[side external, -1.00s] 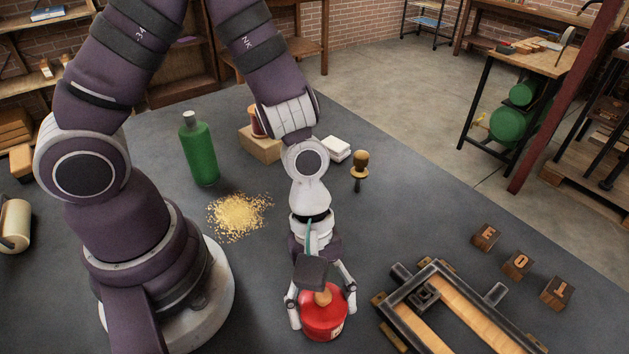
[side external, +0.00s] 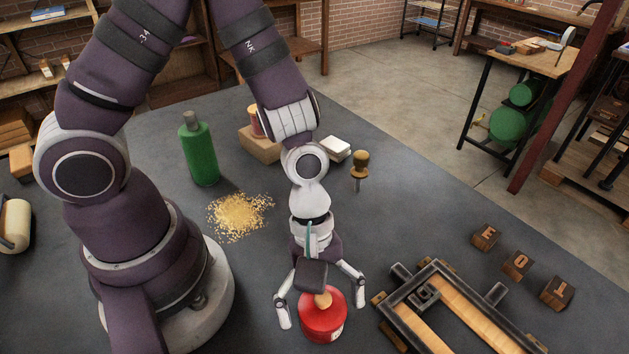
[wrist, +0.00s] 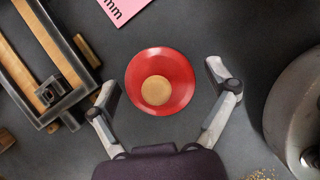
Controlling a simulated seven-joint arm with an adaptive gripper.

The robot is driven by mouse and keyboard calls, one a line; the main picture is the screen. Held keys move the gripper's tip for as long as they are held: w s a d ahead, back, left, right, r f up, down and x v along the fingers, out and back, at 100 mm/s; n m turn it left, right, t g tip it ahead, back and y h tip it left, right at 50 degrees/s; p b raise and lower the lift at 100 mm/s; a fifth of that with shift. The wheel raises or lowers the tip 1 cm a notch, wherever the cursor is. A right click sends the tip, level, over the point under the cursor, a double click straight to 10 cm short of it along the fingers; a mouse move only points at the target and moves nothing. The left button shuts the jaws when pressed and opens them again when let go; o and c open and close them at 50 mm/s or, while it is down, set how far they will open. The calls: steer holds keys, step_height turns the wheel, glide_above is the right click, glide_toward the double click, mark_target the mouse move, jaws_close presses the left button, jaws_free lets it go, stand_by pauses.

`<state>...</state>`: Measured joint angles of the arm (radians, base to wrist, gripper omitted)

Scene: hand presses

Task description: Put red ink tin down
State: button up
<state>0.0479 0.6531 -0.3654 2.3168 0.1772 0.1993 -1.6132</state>
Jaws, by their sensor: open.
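The red ink tin (side external: 322,320) stands upright on the dark table near the front edge of the side external view, a tan knob on its top. It also shows in the wrist view (wrist: 173,72), seen from above between the fingertips. My gripper (side external: 320,313) is open around the tin, with a gap on both sides. In the wrist view my gripper (wrist: 166,85) has its two fingers spread wide, clear of the tin. The tin's base is partly out of sight from above.
A metal frame with wooden strips (side external: 437,272) lies right of the tin, with letter blocks (side external: 517,264) beyond it. Yellow grains (side external: 239,216), a green bottle (side external: 199,150) and a small wood-handled tool (side external: 360,168) are farther back. A pink card (wrist: 121,8) lies near the tin.

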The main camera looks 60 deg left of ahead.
steer(key=a+r+m+t+y, duration=0.2)
steer(key=a+r+m+t, duration=0.1)
steer(key=a+r+m, duration=0.4)
steer(key=w+a+r+m+t+y, duration=0.1)
steer(key=a+r+m+t+y, duration=0.1)
steer(key=a+r+m+t, duration=0.2)
steer(key=a+r+m, duration=0.3)
steer(key=r, duration=0.4)
steer(key=shift+w+a+r, duration=0.3)
steer(key=shift+r, duration=0.1)
